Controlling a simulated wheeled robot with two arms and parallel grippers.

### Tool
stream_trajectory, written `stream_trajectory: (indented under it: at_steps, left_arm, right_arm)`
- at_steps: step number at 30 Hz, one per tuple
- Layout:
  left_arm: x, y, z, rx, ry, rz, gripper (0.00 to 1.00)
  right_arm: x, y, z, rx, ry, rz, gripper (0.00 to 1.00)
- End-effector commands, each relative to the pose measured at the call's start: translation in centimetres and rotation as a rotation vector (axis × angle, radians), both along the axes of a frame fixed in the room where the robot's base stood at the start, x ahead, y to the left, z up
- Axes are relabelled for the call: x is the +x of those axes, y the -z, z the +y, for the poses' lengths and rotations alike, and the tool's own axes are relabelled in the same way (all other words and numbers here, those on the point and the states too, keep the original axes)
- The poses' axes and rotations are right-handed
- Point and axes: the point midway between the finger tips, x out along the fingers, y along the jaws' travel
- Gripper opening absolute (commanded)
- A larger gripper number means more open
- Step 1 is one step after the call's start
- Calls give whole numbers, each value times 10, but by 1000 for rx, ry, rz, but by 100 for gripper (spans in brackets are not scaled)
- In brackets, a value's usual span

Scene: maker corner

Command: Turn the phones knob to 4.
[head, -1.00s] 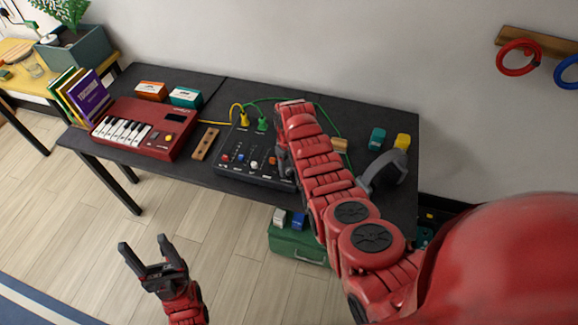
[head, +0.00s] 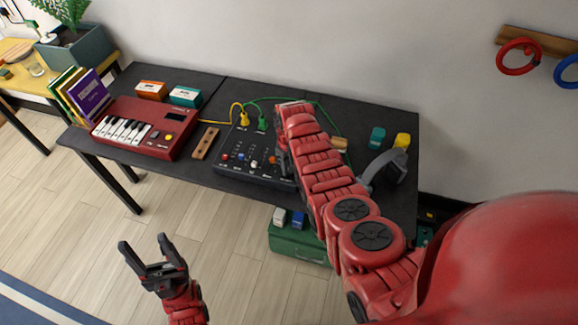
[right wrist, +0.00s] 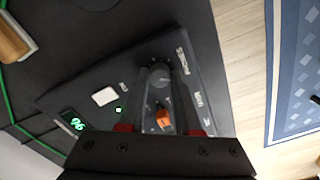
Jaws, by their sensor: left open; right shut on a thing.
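The black mixer (head: 228,172) lies on the dark table, with red, blue, white and orange caps on its top. The phones knob (right wrist: 160,75) is a dark round knob beside the "PHONES" lettering in the right wrist view. My right gripper (right wrist: 159,80) is shut on it, one finger on each side. The knob's pointer and scale are too small to read. In the head view my right arm hides the knob. An orange cap (right wrist: 162,118) shows between my right fingers. My left gripper (head: 150,250) is open and empty, low in front of the table.
A red keyboard (head: 145,128) and a wooden block (head: 205,143) lie left of the mixer. Yellow and green cables run behind it. Grey headphones (head: 385,168) lie at the right. A green case (head: 299,246) stands below the table's front edge.

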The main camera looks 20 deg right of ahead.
Motion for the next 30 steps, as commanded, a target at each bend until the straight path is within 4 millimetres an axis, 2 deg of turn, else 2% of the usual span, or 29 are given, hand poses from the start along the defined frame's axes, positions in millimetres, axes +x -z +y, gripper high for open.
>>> stream_trajectory:
  at_steps: [8,14,30]
  left_arm:
    - [0,2,0,0,0,0,65]
    - [0,6,0,0,0,0,65]
    - [0,24,0,0,0,0,65]
  right_arm:
    - [0,1,0,0,38,1,0]
    - [-2,2,0,-1,144,5,0]
    - [-2,3,-1,-2,640,5,0]
